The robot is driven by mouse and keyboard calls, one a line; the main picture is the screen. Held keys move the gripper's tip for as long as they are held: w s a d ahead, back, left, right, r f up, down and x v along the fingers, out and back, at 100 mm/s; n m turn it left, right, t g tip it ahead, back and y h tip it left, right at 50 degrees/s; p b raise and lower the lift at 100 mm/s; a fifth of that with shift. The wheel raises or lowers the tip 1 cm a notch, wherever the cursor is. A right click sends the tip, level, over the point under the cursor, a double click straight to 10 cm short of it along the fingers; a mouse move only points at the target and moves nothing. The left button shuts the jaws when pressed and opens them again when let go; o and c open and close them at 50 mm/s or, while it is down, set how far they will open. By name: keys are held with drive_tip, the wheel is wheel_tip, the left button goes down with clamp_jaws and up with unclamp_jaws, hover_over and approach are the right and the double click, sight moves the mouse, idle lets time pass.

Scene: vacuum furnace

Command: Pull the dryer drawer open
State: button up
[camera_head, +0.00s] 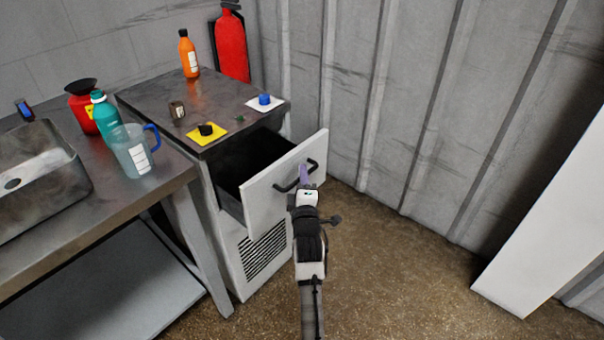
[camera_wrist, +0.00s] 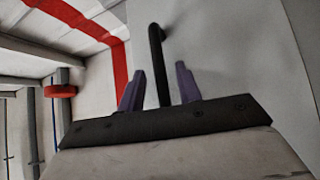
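The dryer (camera_head: 262,262) is a white cabinet with a vent grille and a dark top. Its drawer (camera_head: 262,208) stands well out from the body, and the dark inside (camera_head: 246,165) shows from above. A black bar handle (camera_head: 283,188) is on the white drawer front. My gripper (camera_head: 304,174) is at the handle. In the wrist view, the purple fingers of my gripper (camera_wrist: 160,90) stand apart on either side of the black handle (camera_wrist: 156,45), with a gap on both sides.
Bottles, a jug (camera_head: 132,158) and a sink (camera_head: 38,180) sit on the bench to the left. Small items, including a yellow pad (camera_head: 204,136), lie on the dryer top. A corrugated wall (camera_head: 400,110) stands behind. Floor (camera_head: 400,275) to the right is clear.

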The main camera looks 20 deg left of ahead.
drive_tip(key=shift+w, duration=0.1)
clamp_jaws()
idle(0.4)
